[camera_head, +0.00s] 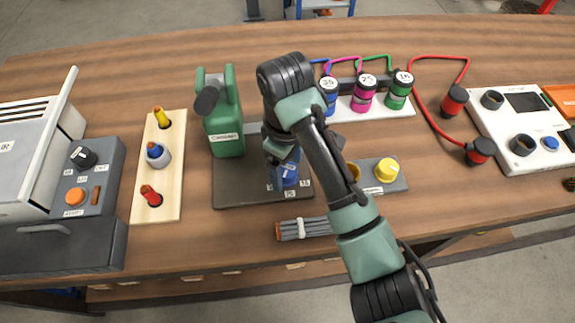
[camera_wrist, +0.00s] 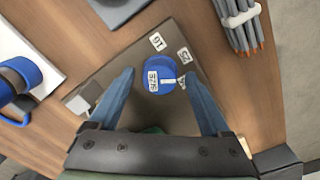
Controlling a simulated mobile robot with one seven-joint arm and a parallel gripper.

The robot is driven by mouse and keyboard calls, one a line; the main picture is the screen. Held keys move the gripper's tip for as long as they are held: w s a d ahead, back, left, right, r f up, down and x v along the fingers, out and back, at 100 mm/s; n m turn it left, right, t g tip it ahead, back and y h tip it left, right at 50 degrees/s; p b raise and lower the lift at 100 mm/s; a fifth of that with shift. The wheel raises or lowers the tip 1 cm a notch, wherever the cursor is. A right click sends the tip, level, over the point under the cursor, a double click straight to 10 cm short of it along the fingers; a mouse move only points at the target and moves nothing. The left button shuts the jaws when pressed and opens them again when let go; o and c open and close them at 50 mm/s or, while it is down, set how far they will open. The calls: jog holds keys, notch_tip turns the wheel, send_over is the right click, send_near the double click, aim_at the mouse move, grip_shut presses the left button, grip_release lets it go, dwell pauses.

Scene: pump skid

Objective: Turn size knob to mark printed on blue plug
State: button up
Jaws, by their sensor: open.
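The blue size knob (camera_head: 289,176) stands on the dark base of the green crimper (camera_head: 226,132). In the wrist view the knob (camera_wrist: 157,80) has a "SIZE" label and a white pointer toward the right, near my right finger. Plates "16" (camera_wrist: 157,41) and "25" (camera_wrist: 184,54) lie beyond it; a further plate by the right finger is mostly hidden. My gripper (camera_wrist: 157,74) is open, with one finger on each side of the knob; contact is not clear. The blue plug (camera_head: 328,90) stands at the back, its cap reading "35".
The pink plug (camera_head: 365,92), marked "25", and green plug (camera_head: 398,92), marked "16", stand beside the blue one. A cable bundle (camera_head: 304,229) lies in front of the base. A grey box with a yellow knob (camera_head: 386,169) is close on the right.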

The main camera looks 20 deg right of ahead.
grip_shut()
dwell(0.3)
jog(key=shift+r+p, duration=0.1)
jog(key=shift+p, duration=0.35)
jog(key=shift+r+m+p, duration=0.1)
jog(key=shift+m+p, duration=0.25)
jog(key=shift+m, duration=0.05)
jog(key=m+p, duration=0.2)
jog(key=p, duration=0.1)
jog(key=shift+a, duration=0.1)
jog(key=m+p, duration=0.2)
jog(key=p, duration=0.1)
jog(key=shift+m+p, duration=0.3)
jog(key=shift+m, duration=0.2)
jog(key=shift+f, duration=0.2)
